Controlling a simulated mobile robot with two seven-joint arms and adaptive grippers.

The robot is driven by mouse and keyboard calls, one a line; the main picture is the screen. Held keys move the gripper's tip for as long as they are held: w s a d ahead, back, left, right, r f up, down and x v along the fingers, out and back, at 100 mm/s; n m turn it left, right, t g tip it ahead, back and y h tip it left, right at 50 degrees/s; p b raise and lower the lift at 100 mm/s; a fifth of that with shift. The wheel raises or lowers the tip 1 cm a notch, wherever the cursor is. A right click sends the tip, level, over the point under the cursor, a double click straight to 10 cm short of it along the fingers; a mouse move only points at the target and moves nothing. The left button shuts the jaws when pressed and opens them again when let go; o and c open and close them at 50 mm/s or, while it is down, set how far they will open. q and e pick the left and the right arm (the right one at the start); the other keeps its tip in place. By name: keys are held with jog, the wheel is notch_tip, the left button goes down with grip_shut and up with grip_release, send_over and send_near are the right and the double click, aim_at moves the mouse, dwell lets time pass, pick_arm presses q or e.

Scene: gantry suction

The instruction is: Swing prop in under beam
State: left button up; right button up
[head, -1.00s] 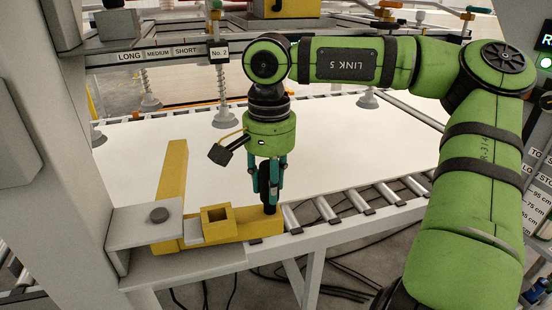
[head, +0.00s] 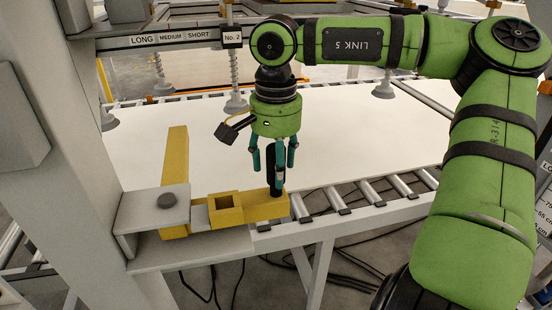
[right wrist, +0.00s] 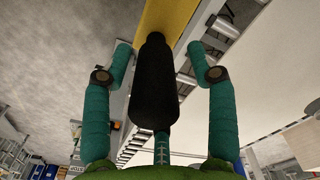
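The yellow prop (head: 262,206) is pivoted at a grey bracket (head: 140,212) with a round bolt head on the left upright. One yellow bar (head: 174,158) points away toward the back; another part, with a square open socket (head: 226,202), points right along the roller frame's near edge. An upright black handle (head: 272,160) stands near its right end. My right gripper (head: 274,166) is open, its teal fingers spread around the handle with gaps. In the right wrist view the handle (right wrist: 154,85) stands between the parted fingers (right wrist: 160,50). My left gripper is out of view.
A large white sheet (head: 350,125) lies on the rollers (head: 365,200) behind the prop. Suction cups (head: 236,103) hang from the grey beam (head: 185,38), which carries LONG, MEDIUM, SHORT labels. The grey upright (head: 100,150) stands at left; cables lie on the floor below.

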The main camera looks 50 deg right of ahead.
notch_tip(320, 180, up, 12)
dwell(0.6)
